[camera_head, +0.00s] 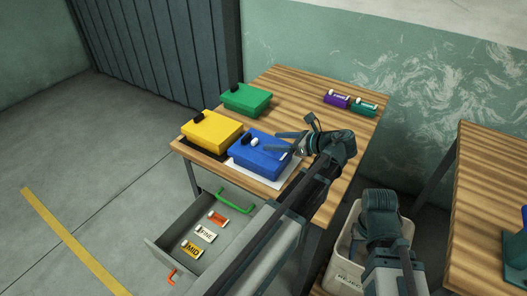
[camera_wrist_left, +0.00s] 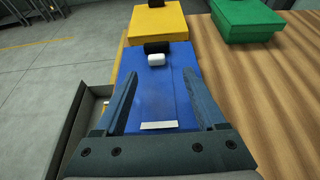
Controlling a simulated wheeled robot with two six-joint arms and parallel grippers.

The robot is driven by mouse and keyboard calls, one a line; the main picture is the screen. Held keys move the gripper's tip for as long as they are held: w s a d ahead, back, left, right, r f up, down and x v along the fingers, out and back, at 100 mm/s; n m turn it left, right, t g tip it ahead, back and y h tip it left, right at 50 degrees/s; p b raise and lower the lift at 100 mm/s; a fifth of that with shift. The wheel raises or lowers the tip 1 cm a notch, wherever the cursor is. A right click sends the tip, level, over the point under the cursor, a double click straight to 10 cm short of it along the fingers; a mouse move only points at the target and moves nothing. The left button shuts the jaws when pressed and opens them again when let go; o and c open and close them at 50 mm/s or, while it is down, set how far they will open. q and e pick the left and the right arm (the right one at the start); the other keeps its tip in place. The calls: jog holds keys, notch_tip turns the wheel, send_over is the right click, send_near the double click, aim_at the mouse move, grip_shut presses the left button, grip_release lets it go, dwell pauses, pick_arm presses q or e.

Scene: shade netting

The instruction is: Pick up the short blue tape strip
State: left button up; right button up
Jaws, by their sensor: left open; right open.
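I cannot make out a separate short blue tape strip. A blue block (camera_head: 262,160) lies on a white sheet (camera_head: 290,184) at the near side of the wooden table. It fills the middle of the left wrist view (camera_wrist_left: 158,95), with a black and a white piece at its far end and a white label at its near end. My left gripper (camera_head: 272,141) is open and empty above the blue block, its fingers (camera_wrist_left: 160,76) spread over the block's sides. Whether they touch it I cannot tell. My right arm shows at the lower right; its fingers are not visible.
A yellow block (camera_head: 212,130) and a green block (camera_head: 246,99) sit beyond the blue one. Purple (camera_head: 337,100) and teal (camera_head: 363,107) pieces lie at the back. An open drawer (camera_head: 176,226) holds labelled cards. A white bin (camera_head: 345,264) stands right of it.

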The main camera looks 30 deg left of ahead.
aim_at(255, 140)
pick_arm(q)
jog(key=shift+x, duration=1.05)
jog(key=b+x, duration=0.2)
jog(key=x, duration=0.3)
jog(key=shift+s+a, duration=0.15)
jog(key=shift+s, duration=0.1)
jog(key=shift+r, duration=0.1)
grip_shut()
